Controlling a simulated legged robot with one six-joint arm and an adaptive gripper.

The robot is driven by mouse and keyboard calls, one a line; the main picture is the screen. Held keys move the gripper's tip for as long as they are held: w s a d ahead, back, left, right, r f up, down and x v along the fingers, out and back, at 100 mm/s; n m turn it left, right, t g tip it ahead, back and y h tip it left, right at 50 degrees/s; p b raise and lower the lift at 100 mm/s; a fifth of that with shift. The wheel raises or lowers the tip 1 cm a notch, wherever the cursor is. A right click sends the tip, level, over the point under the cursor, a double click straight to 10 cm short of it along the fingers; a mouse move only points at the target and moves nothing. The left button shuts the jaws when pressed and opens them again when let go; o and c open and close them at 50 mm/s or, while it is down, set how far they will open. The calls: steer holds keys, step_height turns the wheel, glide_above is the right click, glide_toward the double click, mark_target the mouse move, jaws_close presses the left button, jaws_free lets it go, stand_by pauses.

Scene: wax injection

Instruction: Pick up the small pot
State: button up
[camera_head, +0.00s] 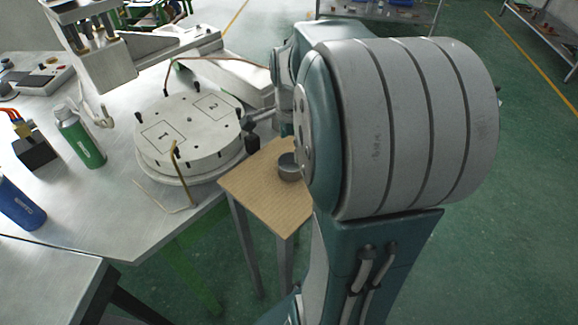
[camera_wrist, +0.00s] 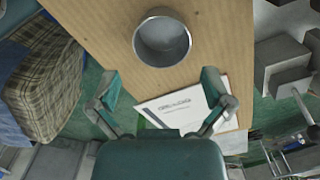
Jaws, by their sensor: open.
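The small pot (camera_head: 289,168) is a round grey metal pot on a small wooden-topped table (camera_head: 254,187). My arm partly covers it in the head view. In the wrist view the pot (camera_wrist: 163,40) stands upright near the top middle, open and seemingly empty. My gripper (camera_wrist: 160,96) is open, with its two fingers apart below the pot in that picture. Nothing is between the fingers, and they appear clear of the pot. The fingers cannot be made out in the head view.
A white printed sheet (camera_wrist: 172,104) lies on the wooden top, partly behind my fingers. A large metal table (camera_head: 110,215) at left bears a round numbered turntable (camera_head: 190,135), a green bottle (camera_head: 80,138) and a blue bottle (camera_head: 20,205). A checked cloth (camera_wrist: 42,85) shows at left in the wrist view.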

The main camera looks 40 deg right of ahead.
mark_target(291, 162)
step_height(291, 162, down, 6)
steer(key=shift+w, duration=0.1)
steer(key=shift+c, duration=0.3)
steer(key=c, duration=0.9)
